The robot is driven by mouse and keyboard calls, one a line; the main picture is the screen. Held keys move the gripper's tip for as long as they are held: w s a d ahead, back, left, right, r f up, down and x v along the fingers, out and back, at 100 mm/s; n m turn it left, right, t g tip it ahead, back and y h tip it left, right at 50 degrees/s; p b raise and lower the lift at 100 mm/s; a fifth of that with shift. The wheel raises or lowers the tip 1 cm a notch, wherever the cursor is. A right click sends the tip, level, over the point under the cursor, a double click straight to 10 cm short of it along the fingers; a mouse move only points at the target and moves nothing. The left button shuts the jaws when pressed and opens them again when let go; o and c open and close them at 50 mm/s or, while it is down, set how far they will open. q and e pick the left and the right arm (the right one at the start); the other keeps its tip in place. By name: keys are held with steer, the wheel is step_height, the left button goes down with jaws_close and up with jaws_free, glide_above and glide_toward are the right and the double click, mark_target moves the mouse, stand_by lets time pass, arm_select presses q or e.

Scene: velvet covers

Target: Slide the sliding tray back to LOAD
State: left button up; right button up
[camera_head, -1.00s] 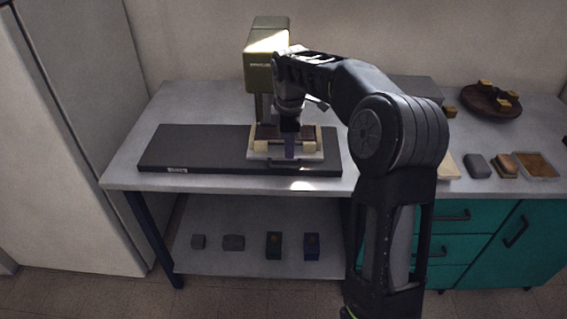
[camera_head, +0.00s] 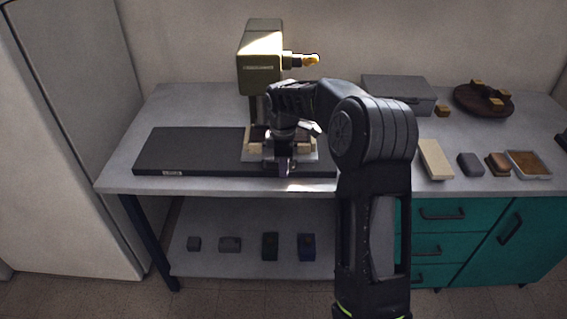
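The sliding tray (camera_head: 308,157) is a pale plate carrying wooden blocks and a dark middle part. It sits toward the right end of a long dark base (camera_head: 200,150), under and in front of the olive press (camera_head: 260,60). A small pale label (camera_head: 172,173) is on the base's front left edge; its text is too small to read. My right gripper (camera_head: 284,168) points down at the tray's front edge, by a small purplish part. My wrist hides part of the tray. I cannot tell whether the fingers are closed or touching. My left gripper is not in view.
The base is bare left of the tray. At right are a grey box (camera_head: 398,95), a round brown board (camera_head: 484,101) with small blocks, a cream block (camera_head: 436,160) and a shallow tray (camera_head: 529,165). Several small blocks sit on the lower shelf (camera_head: 250,262).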

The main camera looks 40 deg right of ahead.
steer(key=shift+c, duration=0.3)
jaws_close()
stand_by(1.1)
